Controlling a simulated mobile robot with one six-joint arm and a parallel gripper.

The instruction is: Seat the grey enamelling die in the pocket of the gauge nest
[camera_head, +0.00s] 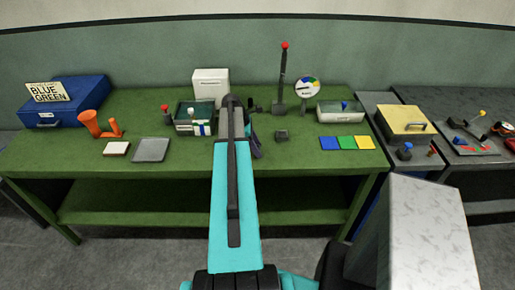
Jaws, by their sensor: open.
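The green bench (300,172) also bears a blue case (78,108), an orange stand (98,125), a dark box with a white knob (186,127), a red-topped post (282,80), a dial (307,86) and coloured tiles (347,143).

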